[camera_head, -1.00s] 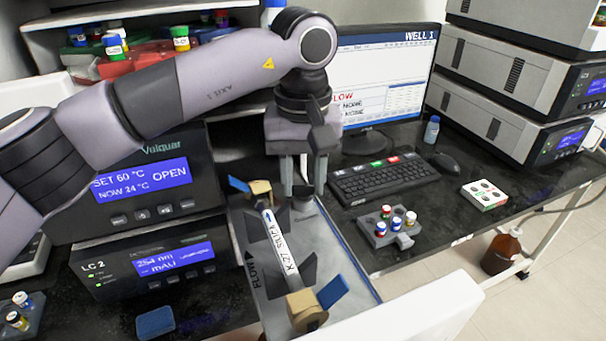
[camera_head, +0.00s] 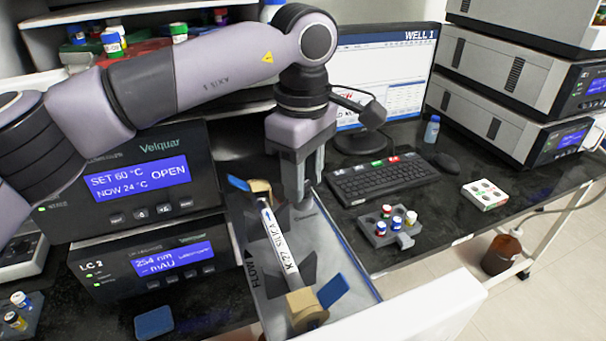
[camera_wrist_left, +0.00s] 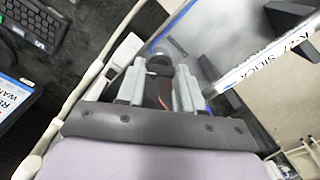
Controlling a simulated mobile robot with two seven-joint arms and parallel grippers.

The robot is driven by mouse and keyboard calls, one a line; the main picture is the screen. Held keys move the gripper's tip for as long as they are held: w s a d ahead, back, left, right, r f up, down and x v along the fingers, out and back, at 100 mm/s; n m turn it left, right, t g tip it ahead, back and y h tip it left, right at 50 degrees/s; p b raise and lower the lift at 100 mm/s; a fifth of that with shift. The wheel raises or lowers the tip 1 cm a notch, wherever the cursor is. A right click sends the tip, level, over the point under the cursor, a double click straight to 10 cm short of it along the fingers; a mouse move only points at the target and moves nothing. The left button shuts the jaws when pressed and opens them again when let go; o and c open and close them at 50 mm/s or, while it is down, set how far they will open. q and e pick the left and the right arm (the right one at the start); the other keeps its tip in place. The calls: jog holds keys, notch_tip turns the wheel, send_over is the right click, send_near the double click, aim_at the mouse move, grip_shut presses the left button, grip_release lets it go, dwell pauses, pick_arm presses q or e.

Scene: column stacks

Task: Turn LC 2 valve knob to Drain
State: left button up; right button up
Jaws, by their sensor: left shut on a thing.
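My left gripper (camera_head: 306,196) points down at the back right of the grey tray, beyond the column holder. In the left wrist view my left gripper (camera_wrist_left: 160,78) is shut on a dark round knob (camera_wrist_left: 158,62) between its fingertips. In the head view the fingers mostly hide this knob. Its pointer position and the Drain mark cannot be read. The LC 2 unit (camera_head: 150,265) stands at the left with a lit blue display. My right gripper is not in view.
A silica column (camera_head: 274,242) lies in clamps on the tray (camera_head: 345,262), close to the left of the gripper. A keyboard (camera_head: 380,180), monitor (camera_head: 405,75) and vial rack (camera_head: 390,232) are to the right. A blue pad (camera_head: 155,322) lies in front of LC 2.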

pick_arm(q)
jog(key=shift+r+n, duration=0.1)
jog(key=shift+n, duration=1)
jog(key=o, duration=1)
jog(key=shift+o, duration=0.2)
jog(key=shift+r, duration=3.55)
